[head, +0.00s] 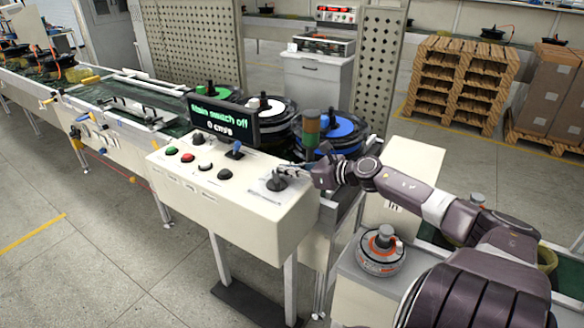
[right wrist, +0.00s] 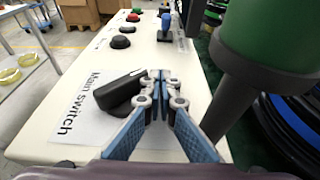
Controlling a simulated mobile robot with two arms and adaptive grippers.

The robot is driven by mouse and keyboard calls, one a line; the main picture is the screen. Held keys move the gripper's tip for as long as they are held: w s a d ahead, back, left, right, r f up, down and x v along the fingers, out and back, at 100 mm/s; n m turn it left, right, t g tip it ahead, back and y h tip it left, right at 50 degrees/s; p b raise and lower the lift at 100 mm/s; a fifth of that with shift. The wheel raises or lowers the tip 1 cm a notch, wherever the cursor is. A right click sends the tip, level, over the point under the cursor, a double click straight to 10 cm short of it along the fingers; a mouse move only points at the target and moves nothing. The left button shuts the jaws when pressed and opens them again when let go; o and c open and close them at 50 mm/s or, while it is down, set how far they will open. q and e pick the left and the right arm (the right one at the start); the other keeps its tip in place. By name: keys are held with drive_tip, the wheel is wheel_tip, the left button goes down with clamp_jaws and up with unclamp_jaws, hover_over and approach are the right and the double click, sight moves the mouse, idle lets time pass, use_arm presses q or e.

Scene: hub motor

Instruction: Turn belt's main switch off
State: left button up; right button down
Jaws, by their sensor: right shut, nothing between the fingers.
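The main switch is a black rotary knob (head: 276,182) on the right end of the cream control box (head: 225,208). In the right wrist view the knob (right wrist: 120,90) lies just left of the fingers, beside the printed label "Main switch" (right wrist: 80,105). My right gripper (right wrist: 160,82) is shut and empty, its blue fingers together beside the knob; I cannot tell whether they touch it. In the head view the right gripper (head: 290,168) reaches the knob from the right. The display (head: 224,121) reads "Main swutch off" and "0 cm/s". My left gripper is not in view.
Green, red and black buttons and a blue-topped switch (head: 235,150) share the panel. A signal light (head: 311,129) stands close behind the gripper; its green part (right wrist: 268,35) fills the wrist view's upper right. Wheel hubs (head: 336,130) sit behind the panel.

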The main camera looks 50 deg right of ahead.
idle(0.8)
drive_tip(key=shift+s, duration=0.15)
drive_tip(key=shift+s+d+r, duration=0.1)
drive_tip(key=shift+s+d, duration=0.05)
drive_tip(key=shift+s, duration=0.45)
drive_tip(key=v, duration=1)
drive_tip(key=shift+s+r, duration=0.2)
drive_tip(key=shift+r, duration=0.05)
